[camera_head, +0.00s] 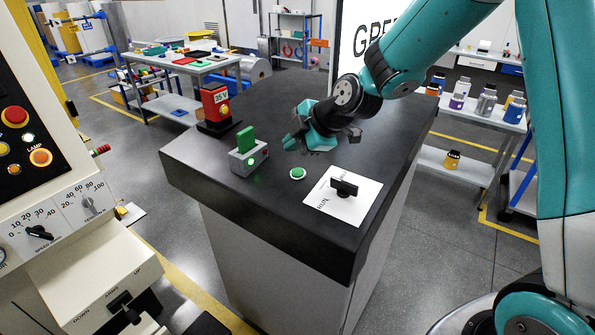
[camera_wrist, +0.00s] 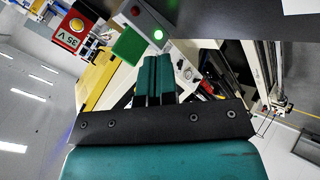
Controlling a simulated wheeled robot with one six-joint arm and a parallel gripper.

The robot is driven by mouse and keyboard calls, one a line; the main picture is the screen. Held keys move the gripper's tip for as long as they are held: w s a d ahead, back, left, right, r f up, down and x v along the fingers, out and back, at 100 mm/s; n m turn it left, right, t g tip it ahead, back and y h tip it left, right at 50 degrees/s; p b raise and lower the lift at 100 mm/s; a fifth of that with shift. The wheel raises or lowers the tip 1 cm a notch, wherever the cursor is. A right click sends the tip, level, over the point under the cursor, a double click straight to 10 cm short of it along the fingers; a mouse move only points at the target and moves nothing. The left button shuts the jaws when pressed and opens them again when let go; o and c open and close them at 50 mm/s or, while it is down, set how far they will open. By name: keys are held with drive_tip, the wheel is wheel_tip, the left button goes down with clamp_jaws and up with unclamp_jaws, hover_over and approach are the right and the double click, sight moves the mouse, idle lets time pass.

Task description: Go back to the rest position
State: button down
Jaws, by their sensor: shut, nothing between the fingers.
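My gripper (camera_head: 290,143) is above the dark bench top (camera_head: 270,110) in the head view, at the end of my bent teal arm. It is over the part of the bench behind the green button (camera_head: 298,173) and to the right of the grey box (camera_head: 243,160). In the wrist view my gripper's two teal fingers (camera_wrist: 156,78) are together with nothing between them. The grey box has an upright green piece (camera_head: 245,138) on top and a lit green lamp (camera_wrist: 158,34), seen also in the wrist view.
A red meter reading 35 V (camera_head: 215,103) stands at the bench's left back edge. A white plate (camera_head: 350,198) with a black knob (camera_head: 344,187) lies at the front right. A control machine (camera_head: 50,170) stands to the left. A lettered bright panel (camera_head: 365,30) stands behind the bench.

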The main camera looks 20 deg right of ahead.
drive_tip(key=s+a+m+g+b, duration=0.1)
drive_tip(key=s+m, duration=0.3)
drive_tip(key=s, duration=0.6)
drive_tip(key=s+a+r+m+g+h+b, duration=0.1)
drive_tip(key=s+m+g+b, duration=0.1)
drive_tip(key=s, duration=0.8)
drive_tip(key=s+a+r+m+g+b, duration=0.1)
drive_tip(key=s+m+g, duration=0.3)
drive_tip(key=s, duration=0.6)
drive_tip(key=shift+a+r+m+b, duration=0.2)
drive_tip(key=shift+a+m+b, duration=0.3)
drive_tip(key=shift+m, duration=0.6)
drive_tip(key=shift+s, duration=0.2)
